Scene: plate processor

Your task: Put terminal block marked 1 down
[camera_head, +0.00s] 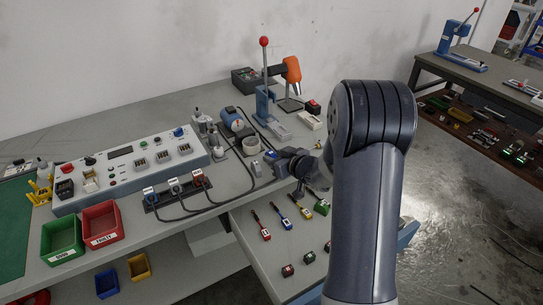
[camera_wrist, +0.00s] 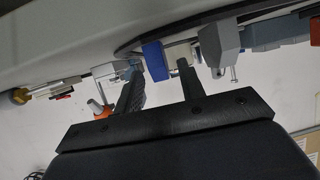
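My gripper (camera_head: 285,165) is over the right part of the grey workbench, low near its top, partly hidden by my own arm. In the wrist view its two fingers (camera_wrist: 158,78) stand apart. A blue block (camera_wrist: 154,60) and a cream piece (camera_wrist: 178,52) show between and behind the fingertips; I see neither clearly clamped. No mark 1 is readable, so I cannot tell which is the terminal block.
A grey block (camera_head: 257,168) and a cream ring-shaped part (camera_head: 251,146) stand left of my gripper. A blue lever press (camera_head: 265,100) stands behind it. A control panel (camera_head: 130,168), a green bin (camera_head: 62,240) and a red bin (camera_head: 101,225) are at the left.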

